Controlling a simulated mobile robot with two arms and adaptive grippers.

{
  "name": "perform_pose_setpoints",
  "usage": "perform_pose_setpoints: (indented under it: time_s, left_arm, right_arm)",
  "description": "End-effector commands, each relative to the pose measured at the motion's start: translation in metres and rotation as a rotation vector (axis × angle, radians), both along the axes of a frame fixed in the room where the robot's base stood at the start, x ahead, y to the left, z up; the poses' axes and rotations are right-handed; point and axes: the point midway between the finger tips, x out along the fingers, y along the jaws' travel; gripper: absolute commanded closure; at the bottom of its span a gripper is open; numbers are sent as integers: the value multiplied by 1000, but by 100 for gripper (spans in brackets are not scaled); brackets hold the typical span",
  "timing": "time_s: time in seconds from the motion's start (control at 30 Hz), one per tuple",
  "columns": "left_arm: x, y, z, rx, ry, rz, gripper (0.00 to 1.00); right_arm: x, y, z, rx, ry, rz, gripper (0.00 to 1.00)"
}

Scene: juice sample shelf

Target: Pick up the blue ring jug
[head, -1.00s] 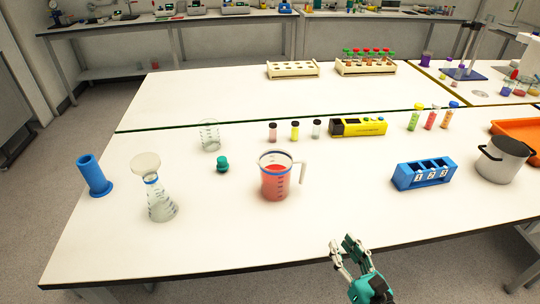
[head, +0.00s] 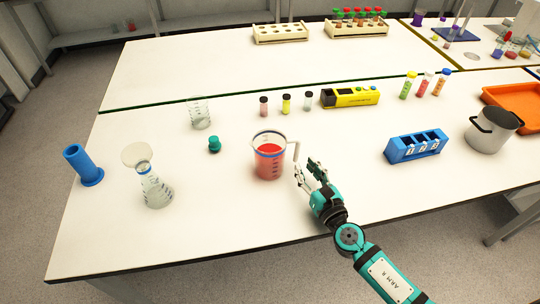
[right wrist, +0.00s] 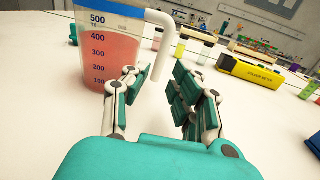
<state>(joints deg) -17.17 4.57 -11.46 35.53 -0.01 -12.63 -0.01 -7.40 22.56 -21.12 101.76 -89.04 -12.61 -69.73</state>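The blue ring jug (head: 269,158) is a clear measuring jug with red liquid, a blue band near its rim and a white handle on its right side. It stands upright on the white table. In the right wrist view the jug (right wrist: 108,50) is at the upper left, with its handle (right wrist: 160,45) ahead of the fingers. My right gripper (head: 308,172) is open and empty, just right of the handle. In the right wrist view the gripper (right wrist: 160,90) has its fingers spread, with the handle's lower end near the left finger; contact cannot be told. My left gripper is not in view.
A green stopper (head: 214,145), a beaker (head: 200,115) and a flask (head: 155,188) stand left of the jug. Small vials (head: 286,104) and a yellow meter (head: 350,97) are behind it. A blue rack (head: 416,147) is right. The table's front edge is clear.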

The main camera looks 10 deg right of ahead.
Motion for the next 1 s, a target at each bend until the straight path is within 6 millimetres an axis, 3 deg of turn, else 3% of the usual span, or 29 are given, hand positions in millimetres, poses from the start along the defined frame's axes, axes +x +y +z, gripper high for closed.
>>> perform_pose_setpoints:
  time_s: [0.17, 0.43, 0.73, 0.93, 1.0]
  left_arm:
    - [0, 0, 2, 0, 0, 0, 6]
    - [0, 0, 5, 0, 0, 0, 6]
    - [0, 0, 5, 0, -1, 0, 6]
    - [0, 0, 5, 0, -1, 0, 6]
    - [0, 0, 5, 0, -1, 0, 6]
  right_arm:
    - [12, 2, 0, -2, -1, 0, 75]
    - [49, 10, -3, -1, -1, 0, 75]
    - [55, 11, -3, -1, 0, 0, 75]
    - [55, 11, -3, -1, 0, 0, 98]
    - [55, 11, -3, -1, 0, 0, 100]
